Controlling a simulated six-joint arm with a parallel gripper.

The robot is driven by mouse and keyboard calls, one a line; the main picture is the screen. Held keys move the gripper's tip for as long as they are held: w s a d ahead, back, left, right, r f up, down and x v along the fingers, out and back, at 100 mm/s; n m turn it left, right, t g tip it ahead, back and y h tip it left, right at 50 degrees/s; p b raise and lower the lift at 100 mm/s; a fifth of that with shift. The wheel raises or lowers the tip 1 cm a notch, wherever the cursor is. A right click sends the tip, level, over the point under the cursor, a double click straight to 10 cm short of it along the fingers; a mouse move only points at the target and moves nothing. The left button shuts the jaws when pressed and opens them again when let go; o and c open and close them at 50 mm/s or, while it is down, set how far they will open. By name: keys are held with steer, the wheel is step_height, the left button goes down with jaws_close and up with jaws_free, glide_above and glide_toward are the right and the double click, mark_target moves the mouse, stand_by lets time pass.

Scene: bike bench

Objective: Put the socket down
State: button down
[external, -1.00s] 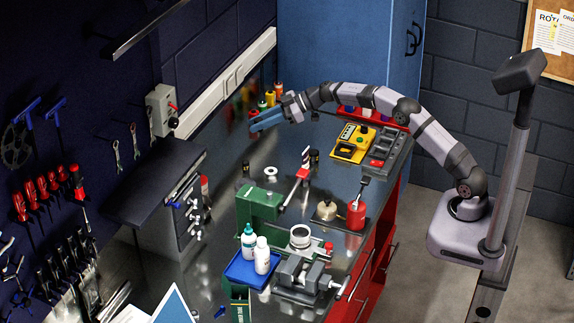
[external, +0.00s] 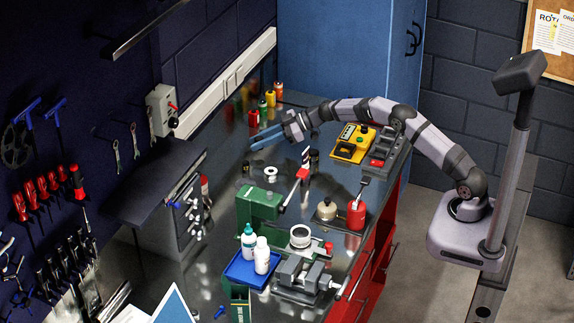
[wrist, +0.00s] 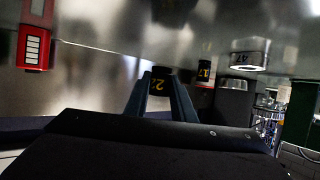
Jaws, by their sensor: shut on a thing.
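My gripper (external: 262,144) is over the far part of the metal bench, its blue fingers pointing left and low above the surface. In the wrist view the two fingers of my gripper (wrist: 162,98) are shut on a dark socket (wrist: 158,82) with yellow marking. The held socket is too small to make out in the external view. I cannot tell whether it touches the bench.
Near the fingers, another dark socket with a yellow mark (wrist: 204,72) and a silver ring marked 47 (wrist: 249,57) stand apart. A white ring (external: 270,171) lies nearer. Coloured bottles (external: 268,100) stand behind, and a yellow device (external: 352,143) to the right.

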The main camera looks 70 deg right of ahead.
steer(key=shift+f, duration=1.35)
steer(key=c, duration=1.5)
jaws_free()
steer(key=shift+f, duration=0.15)
steer(key=shift+r, duration=0.2)
steer(key=b+v, duration=0.1)
steer(key=v, duration=1.1)
steer(key=shift+b, duration=0.4)
